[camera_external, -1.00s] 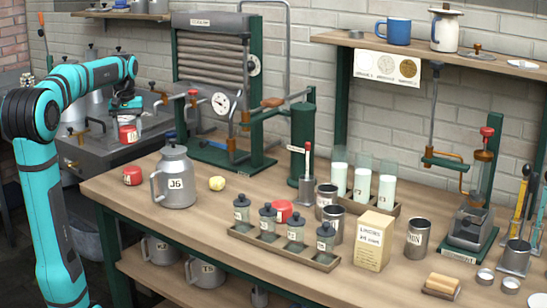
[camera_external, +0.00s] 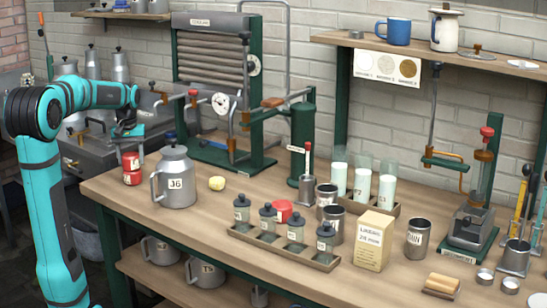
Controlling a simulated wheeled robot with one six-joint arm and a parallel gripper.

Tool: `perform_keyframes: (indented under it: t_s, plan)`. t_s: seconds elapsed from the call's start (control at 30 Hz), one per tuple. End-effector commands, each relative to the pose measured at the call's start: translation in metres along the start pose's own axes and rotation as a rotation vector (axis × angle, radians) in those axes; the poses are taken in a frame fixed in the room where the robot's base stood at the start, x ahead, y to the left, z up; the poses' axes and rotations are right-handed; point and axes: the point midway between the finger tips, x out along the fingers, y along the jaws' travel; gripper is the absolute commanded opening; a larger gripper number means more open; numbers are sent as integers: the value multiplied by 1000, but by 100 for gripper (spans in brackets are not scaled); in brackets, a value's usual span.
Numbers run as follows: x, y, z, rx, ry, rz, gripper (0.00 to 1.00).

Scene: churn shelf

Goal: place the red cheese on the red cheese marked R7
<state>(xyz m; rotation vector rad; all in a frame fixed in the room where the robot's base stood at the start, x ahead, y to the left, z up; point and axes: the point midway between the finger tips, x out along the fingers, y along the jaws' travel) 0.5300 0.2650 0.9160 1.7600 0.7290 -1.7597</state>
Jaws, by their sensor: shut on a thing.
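My gripper (camera_external: 127,138) is above the left end of the wooden bench, shut on a red cheese (camera_external: 131,161) with a pale label. That cheese is directly above another red cheese (camera_external: 132,178) at the bench's left edge, whose label is too small to read surely. The two look stacked, with little or no gap between them; I cannot tell whether they fully touch. My fingers are small and partly hidden in this view.
A grey can marked J6 (camera_external: 175,178) stands just right of the two cheeses. A third red round thing (camera_external: 283,208) is behind the rack of small bottles (camera_external: 285,255). A grey sink unit (camera_external: 85,155) lies behind left.

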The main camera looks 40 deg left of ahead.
Motion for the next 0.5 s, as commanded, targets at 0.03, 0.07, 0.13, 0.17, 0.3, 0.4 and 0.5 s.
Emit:
perform_keyframes:
  t_s: [0.03, 0.07, 0.13, 0.17, 0.3, 0.4, 0.5]
  plan:
    - [0, 0, 0, 0, 0, 0, 30]
    - [0, 0, 0, 0, 0, 0, 30]
    - [2, 0, 0, 0, 0, 0, 30]
    - [2, 0, 0, 0, -1, 0, 30]
    - [2, 0, 0, 0, 0, 0, 79]
    - [2, 0, 0, 0, 0, 0, 79]
    - [2, 0, 0, 0, 0, 0, 79]
